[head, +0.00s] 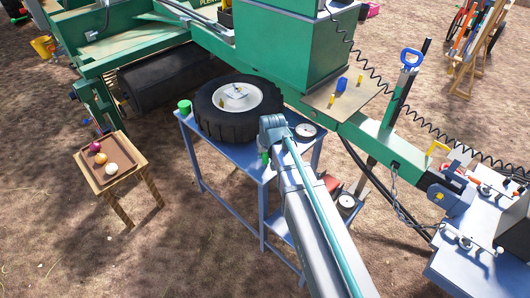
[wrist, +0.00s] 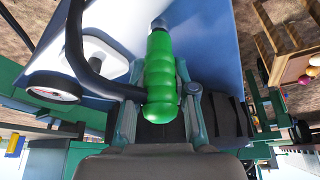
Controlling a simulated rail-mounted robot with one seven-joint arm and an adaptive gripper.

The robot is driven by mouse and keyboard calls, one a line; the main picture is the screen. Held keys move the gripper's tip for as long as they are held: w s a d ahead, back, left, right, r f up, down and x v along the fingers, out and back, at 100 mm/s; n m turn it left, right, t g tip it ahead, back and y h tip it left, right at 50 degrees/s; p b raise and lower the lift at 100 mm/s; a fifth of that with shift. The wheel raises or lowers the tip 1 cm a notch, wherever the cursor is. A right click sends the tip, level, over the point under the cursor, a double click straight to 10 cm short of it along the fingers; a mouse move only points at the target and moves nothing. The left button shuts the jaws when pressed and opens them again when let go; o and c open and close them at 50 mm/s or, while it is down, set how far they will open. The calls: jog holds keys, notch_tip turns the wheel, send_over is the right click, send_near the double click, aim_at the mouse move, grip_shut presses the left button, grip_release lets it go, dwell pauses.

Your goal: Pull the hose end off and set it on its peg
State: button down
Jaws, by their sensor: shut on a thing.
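In the wrist view the hose end has a ribbed green grip (wrist: 160,85) with a small grey tip at its far end. My gripper (wrist: 160,67) is shut on this grip, with one finger along each side. A black hose (wrist: 76,42) loops beside the left finger and runs toward the grip. In the head view my arm reaches over the blue table (head: 225,163), in front of the tyre (head: 240,130); a small green piece shows beside the arm's end, and my fingers are mostly hidden. I cannot make out the peg, or whether the grey tip touches anything.
A round gauge (head: 306,130) and a green cup (head: 184,106) are on the table near the tyre. A wooden stand (head: 127,187) with onions is at left. The green machine (head: 270,60) stands behind. Dirt ground is clear at lower left.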

jog(key=shift+f, duration=0.25)
jog(key=shift+c, duration=2.3)
grip_release()
jog(key=shift+r+p, duration=2.45)
jog(key=shift+r, duration=1.05)
